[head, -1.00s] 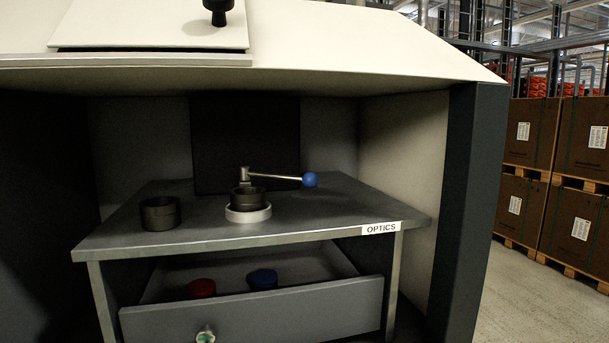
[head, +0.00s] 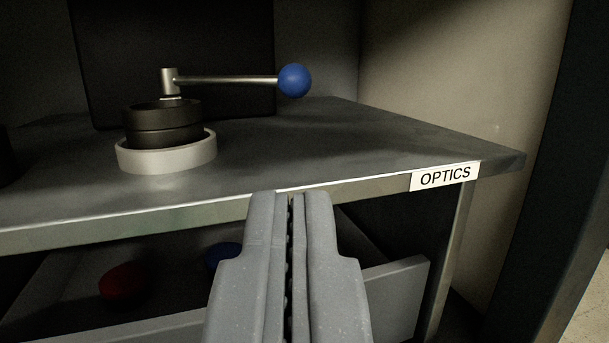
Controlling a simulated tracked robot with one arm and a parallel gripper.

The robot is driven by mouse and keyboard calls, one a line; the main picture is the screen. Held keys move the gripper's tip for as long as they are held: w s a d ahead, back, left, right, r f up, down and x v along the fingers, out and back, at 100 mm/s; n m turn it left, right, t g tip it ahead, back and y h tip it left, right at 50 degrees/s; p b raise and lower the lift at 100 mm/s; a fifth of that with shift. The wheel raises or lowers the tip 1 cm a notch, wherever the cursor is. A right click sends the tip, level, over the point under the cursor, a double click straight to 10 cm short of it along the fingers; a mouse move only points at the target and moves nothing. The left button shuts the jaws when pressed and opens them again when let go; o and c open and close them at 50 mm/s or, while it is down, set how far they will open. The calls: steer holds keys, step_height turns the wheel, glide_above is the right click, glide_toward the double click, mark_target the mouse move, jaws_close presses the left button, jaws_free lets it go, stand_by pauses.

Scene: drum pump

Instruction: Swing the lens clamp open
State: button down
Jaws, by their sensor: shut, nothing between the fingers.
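The lens clamp (head: 228,79) is a metal lever on a short upright post, with a blue ball (head: 295,81) at its right end. Its post stands at the back of a black lens ring (head: 162,128), which sits in a pale round seat (head: 168,158) on the shelf. The lever points to the right. My gripper (head: 290,197) is shut and empty. In the picture it is below and to the right of the seat, in front of the shelf's front edge, and apart from the lever and ball.
The grey shelf (head: 330,150) bears an OPTICS label (head: 444,177) on its front edge. Below it an open drawer (head: 395,285) holds a red item (head: 123,284) and a blue item (head: 222,256). A dark panel stands behind the clamp. A side wall (head: 450,70) bounds the right. Another dark object is cut off at the left edge.

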mark_target(294, 88)
steer(key=shift+w+d+r+p, duration=0.1)
steer(key=shift+w+r+p, duration=0.4)
steer(key=shift+w, duration=1.65)
steer(key=shift+w+d+r+p, duration=0.1)
steer(key=shift+w+r+p, duration=0.35)
steer(key=shift+w, duration=1.65)
steer(key=shift+w+r+p, duration=0.25)
steer(key=shift+w+p, duration=0.45)
steer(key=shift+w, duration=1.45)
